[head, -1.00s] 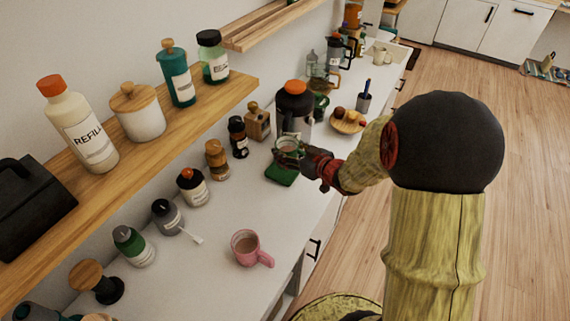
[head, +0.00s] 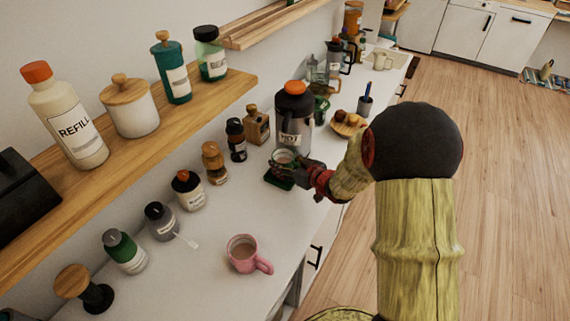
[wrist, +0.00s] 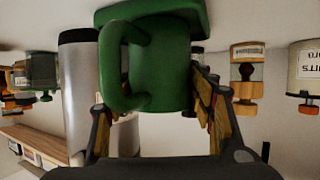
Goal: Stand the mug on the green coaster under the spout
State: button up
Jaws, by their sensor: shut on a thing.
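The green mug (wrist: 165,65) is in my gripper (wrist: 155,105), whose fingers close on its two sides. The wrist view is upside down, and the mug's handle points left there. In the head view the mug (head: 284,158) is upright over the green coaster (head: 278,182), which also shows at the top of the wrist view (wrist: 170,8). The mug's base is at or very near the coaster; I cannot tell if it touches. A grey dispenser (head: 292,128) with an orange top stands just behind. Its spout cannot be made out clearly.
A pink mug (head: 243,252) of brown drink stands nearer on the white counter (head: 205,275). Several bottles and jars line the wall, including a brown one (head: 214,160). A wooden shelf (head: 130,155) overhangs the left side.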

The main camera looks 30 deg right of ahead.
jog(key=shift+f, duration=0.1)
jog(key=o, duration=1.5)
jog(key=shift+o, duration=0.5)
